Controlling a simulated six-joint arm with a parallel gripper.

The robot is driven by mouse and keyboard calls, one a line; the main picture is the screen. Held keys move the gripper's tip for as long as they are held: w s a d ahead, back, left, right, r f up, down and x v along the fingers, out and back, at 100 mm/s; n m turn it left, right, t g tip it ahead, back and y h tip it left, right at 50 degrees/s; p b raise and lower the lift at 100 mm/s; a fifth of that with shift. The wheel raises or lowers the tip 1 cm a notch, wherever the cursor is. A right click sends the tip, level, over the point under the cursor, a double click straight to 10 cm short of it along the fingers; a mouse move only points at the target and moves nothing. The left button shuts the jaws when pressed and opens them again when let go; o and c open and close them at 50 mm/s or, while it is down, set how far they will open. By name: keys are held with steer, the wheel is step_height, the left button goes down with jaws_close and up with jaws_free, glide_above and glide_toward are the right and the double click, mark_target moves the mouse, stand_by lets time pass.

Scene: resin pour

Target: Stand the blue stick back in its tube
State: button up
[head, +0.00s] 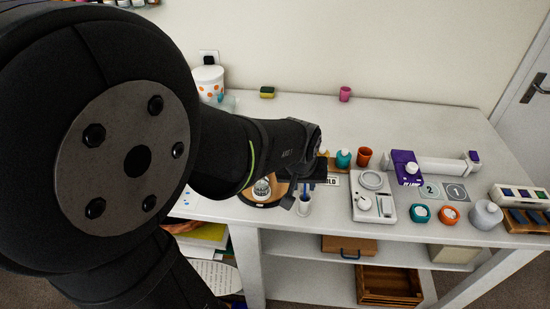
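My gripper (291,197) is small and dark in the head view, low over the front edge of the table. My arm hides much of it, so I cannot tell whether its fingers are open or shut. A white tube (304,206) stands upright just to the right of the fingertips. A thin bluish piece, probably the blue stick (305,189), shows just above the tube's mouth. I cannot tell whether it is inside the tube, or held by my gripper above it.
A round wooden tray (246,195) with a small jar (262,188) lies left of the tube. The table's back middle is mostly clear.

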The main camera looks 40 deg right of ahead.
steer(key=shift+r, duration=0.1)
steer(key=v, duration=1.7)
steer(key=shift+a, duration=0.15)
steer(key=x, duration=1.7)
steer(key=shift+d, duration=0.2)
steer(key=shift+r, duration=0.35)
steer(key=shift+f, duration=0.1)
